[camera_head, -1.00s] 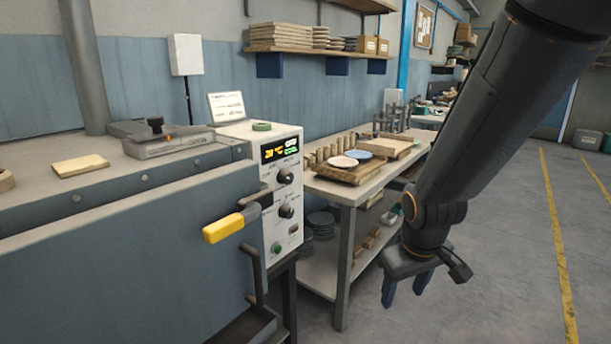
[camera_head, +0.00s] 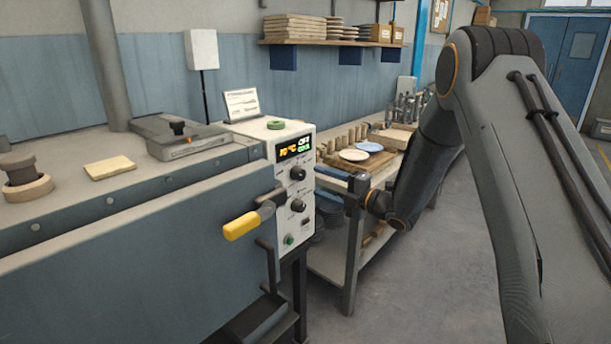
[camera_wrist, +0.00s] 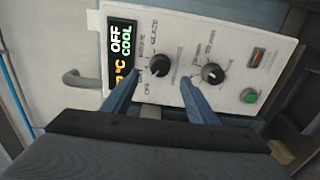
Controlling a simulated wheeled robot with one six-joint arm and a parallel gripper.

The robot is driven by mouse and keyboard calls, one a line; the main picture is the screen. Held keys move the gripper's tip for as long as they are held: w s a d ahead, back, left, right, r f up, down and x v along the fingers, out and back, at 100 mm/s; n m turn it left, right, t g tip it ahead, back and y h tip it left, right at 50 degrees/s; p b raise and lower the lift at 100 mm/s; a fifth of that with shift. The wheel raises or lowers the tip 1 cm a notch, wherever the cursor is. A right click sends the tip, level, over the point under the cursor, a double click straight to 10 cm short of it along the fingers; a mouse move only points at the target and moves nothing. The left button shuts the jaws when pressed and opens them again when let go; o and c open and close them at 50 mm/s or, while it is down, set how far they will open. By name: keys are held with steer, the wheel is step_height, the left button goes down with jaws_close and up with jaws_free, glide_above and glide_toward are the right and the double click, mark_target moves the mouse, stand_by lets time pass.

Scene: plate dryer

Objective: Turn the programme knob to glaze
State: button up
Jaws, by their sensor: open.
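The programme knob is the upper black knob (camera_head: 298,173) on the white control panel (camera_head: 308,222). In the wrist view the knob (camera_wrist: 159,65) has printed labels around it, including OFF and GLAZE. Its pale pointer mark seems to face the lower left of that picture, away from GLAZE; the exact setting is too small to tell. My gripper (camera_head: 322,179) is open in front of the panel. In the wrist view its two blue fingers (camera_wrist: 160,75) stand either side of the knob, apart from it. The display (camera_wrist: 122,45) reads OFF and COOL.
A second black knob (camera_wrist: 213,74) sits beside the right finger in the wrist view, with a green button (camera_wrist: 249,96) farther right. A yellow door handle (camera_head: 241,226) sticks out left of the panel. A workbench (camera_head: 352,240) with plates stands close behind my gripper.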

mark_target(303, 175)
steer(key=p+x, duration=0.1)
steer(key=x, duration=0.6)
steer(key=shift+p, duration=0.4)
steer(key=c, duration=1.1)
